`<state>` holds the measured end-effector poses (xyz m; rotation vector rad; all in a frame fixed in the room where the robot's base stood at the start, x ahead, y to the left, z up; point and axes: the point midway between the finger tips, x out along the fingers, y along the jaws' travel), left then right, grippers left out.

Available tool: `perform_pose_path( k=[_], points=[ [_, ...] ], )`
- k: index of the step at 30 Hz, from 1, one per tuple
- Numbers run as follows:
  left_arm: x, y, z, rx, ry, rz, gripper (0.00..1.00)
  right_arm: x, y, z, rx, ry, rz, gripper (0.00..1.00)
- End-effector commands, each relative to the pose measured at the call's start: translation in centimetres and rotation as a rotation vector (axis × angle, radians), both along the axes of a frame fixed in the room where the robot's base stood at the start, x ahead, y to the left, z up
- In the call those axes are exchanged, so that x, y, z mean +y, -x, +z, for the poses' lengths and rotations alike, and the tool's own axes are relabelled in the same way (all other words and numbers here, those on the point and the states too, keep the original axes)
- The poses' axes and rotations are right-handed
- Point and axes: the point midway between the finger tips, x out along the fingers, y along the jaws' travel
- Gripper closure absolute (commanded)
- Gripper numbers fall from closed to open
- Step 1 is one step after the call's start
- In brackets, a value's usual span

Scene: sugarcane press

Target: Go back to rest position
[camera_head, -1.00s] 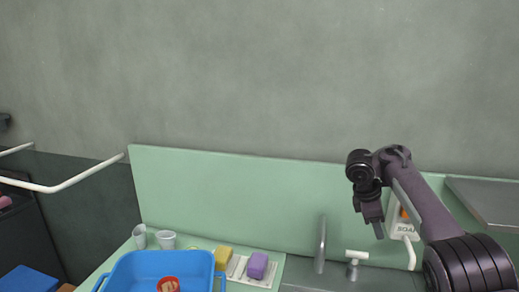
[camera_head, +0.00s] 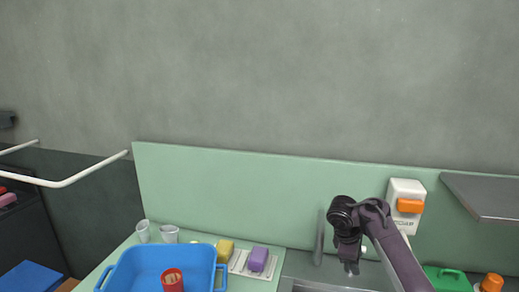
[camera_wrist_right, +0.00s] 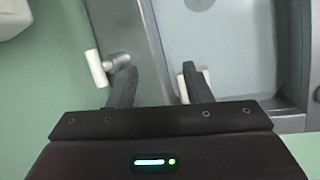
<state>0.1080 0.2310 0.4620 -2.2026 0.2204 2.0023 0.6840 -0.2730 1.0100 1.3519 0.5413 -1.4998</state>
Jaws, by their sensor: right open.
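My right arm comes in from the lower right in the head view. Its gripper (camera_head: 349,264) points down in front of the green backsplash, over the sink area beside the tap (camera_head: 319,238). In the right wrist view the gripper (camera_wrist_right: 158,84) has its two dark fingers apart with nothing between them. Behind the fingers are the sink (camera_wrist_right: 225,50) and a white tap handle (camera_wrist_right: 97,68). My left gripper is not in view.
A soap dispenser (camera_head: 405,190) hangs on the backsplash (camera_head: 240,190), right of my arm. A metal shelf (camera_head: 490,194) juts out at right. A blue tub (camera_head: 135,262) holds a red cup (camera_head: 172,280). Sponges, glasses, a green container (camera_head: 447,279) and an orange-topped item (camera_head: 491,284) stand around.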

Motion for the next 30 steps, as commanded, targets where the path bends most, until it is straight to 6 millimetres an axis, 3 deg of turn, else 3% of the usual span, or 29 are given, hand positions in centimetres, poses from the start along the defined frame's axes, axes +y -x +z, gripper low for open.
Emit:
perform_pose_path(
  k=[1, 6, 13, 17, 21, 30],
  points=[
    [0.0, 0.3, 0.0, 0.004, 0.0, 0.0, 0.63, 0.8, 0.9, -2.1, -0.011, -0.016, -0.017, 0.55],
    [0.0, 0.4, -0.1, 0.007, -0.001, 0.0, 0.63, 3.7, 4.9, -7.8, -0.079, -0.097, -0.116, 0.55],
    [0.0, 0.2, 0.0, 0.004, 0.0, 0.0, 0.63, 6.8, 13.1, -12.5, -0.166, -0.236, -0.288, 0.55],
    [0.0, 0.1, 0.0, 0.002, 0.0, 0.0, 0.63, 8.0, 18.6, -13.3, -0.209, -0.32, -0.401, 0.55],
    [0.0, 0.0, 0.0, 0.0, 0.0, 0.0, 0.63, 8.5, 24.4, -12.7, -0.249, -0.404, -0.531, 0.55],
    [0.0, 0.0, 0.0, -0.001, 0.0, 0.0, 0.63, 8.4, 31.3, -9.9, -0.298, -0.505, -0.707, 0.55]
  ],
)
